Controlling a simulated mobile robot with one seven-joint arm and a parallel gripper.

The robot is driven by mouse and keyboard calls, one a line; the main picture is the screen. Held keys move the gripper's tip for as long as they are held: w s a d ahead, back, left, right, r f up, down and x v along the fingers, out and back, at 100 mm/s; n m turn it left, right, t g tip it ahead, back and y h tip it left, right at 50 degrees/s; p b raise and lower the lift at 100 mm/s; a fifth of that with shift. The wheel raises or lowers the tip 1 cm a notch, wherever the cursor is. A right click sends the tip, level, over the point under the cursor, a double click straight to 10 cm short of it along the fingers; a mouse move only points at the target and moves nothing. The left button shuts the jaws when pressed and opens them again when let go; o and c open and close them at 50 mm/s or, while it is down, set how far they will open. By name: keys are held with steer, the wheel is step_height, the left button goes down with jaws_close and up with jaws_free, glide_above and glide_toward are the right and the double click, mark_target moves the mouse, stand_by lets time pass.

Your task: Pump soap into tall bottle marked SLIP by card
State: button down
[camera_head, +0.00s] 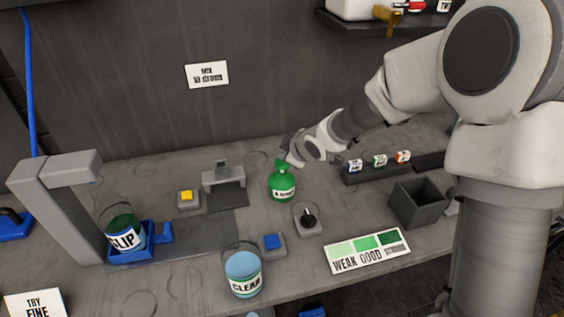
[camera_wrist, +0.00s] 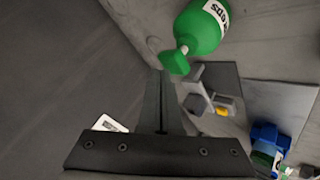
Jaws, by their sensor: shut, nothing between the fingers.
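The bottle marked SLIP (camera_head: 124,240) stands upright in a blue holder (camera_head: 131,256) under a grey arched stand (camera_head: 62,180), with green liquid inside. It shows small at the lower right in the wrist view (camera_wrist: 266,156). A green soap bottle (camera_head: 283,188) with a white label and a green pump top stands mid-bench; it also shows in the wrist view (camera_wrist: 203,28). My gripper (camera_wrist: 160,74) is shut and empty, its fingertips close beside the green pump head (camera_wrist: 176,60); I cannot tell if they touch. The wall card (camera_head: 206,75) is too blurred to read fully.
A yellow button (camera_head: 187,196), a blue button (camera_head: 272,242) and a black knob (camera_head: 309,220) lie around. A WEAK/GOOD colour card (camera_head: 367,251) and an open grey bin (camera_head: 418,203) are at right.

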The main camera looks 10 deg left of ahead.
steer(key=shift+f+b, duration=0.85)
steer(key=shift+f, duration=0.15)
stand_by(0.8)
steer(key=shift+d+r, duration=0.1)
steer(key=shift+r, duration=0.05)
steer(key=shift+r+p, duration=1.2)
step_height(320, 180, up, 5)
steer(key=p, duration=0.4)
steer(key=shift+p, duration=0.3)
